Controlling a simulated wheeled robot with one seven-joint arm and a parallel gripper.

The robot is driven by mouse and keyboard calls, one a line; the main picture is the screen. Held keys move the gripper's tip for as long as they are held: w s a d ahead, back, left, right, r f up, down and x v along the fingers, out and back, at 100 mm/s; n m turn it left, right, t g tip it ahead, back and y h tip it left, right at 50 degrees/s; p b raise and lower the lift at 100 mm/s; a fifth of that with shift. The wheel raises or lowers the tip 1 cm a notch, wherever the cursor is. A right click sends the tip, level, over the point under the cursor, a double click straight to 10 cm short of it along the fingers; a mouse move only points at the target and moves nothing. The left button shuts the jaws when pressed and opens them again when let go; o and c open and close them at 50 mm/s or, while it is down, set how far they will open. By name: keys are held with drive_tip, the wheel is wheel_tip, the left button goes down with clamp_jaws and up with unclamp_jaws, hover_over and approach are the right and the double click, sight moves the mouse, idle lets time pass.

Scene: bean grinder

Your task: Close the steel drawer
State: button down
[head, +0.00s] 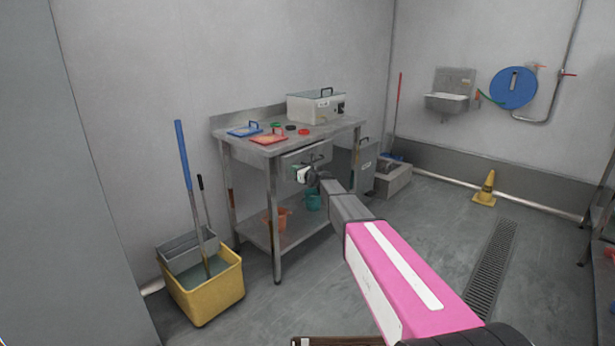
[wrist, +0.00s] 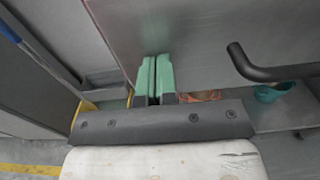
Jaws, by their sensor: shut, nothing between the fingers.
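The steel drawer (head: 293,159) sits under the top of a steel table (head: 340,126). Its front stands a little forward under the table edge; how far it is out is hard to tell. In the wrist view the drawer's flat grey front (wrist: 200,38) fills the upper middle, with a black bar handle (wrist: 275,73) at right. My gripper (head: 298,173) is at the drawer front, toward its left part. In the wrist view its green fingers (wrist: 153,78) are together and empty, left of the handle. Whether they touch the front is unclear.
On the table are a blue tray (head: 244,131), a red tray (head: 268,139) and a grey lidded box (head: 315,107). Orange (head: 277,218) and teal (head: 313,202) buckets stand on the lower shelf. A yellow mop bucket (head: 207,290) is at left.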

drive_tip(key=shift+x, duration=2)
drive_tip(key=shift+w+r, duration=0.1)
drive_tip(key=v, duration=1.5)
drive_tip(key=s+d+f+n+g+h, duration=0.25)
drive_tip(key=s+f+n, duration=0.2)
drive_tip(key=s, duration=0.35)
drive_tip(key=s+d+f+n+g+h, duration=0.1)
drive_tip(key=s+f+n+g, duration=0.25)
drive_tip(key=s+n, duration=0.35)
drive_tip(key=s+d+f+n+g+h, duration=0.2)
drive_tip(key=s+f+n, duration=0.3)
drive_tip(key=s, duration=0.4)
drive_tip(key=s+d+f+n+g+h, duration=0.2)
drive_tip(key=s+d+n+h, duration=0.2)
drive_tip(key=s, duration=0.5)
drive_tip(key=s+d+f+n+g+h, duration=0.2)
drive_tip(key=s+d+n+h, duration=0.2)
drive_tip(key=s+d+n, duration=0.2)
drive_tip(key=s+d, duration=0.2)
drive_tip(key=s, duration=0.1)
drive_tip(key=shift+d+f, duration=0.2)
drive_tip(key=shift+f, duration=0.05)
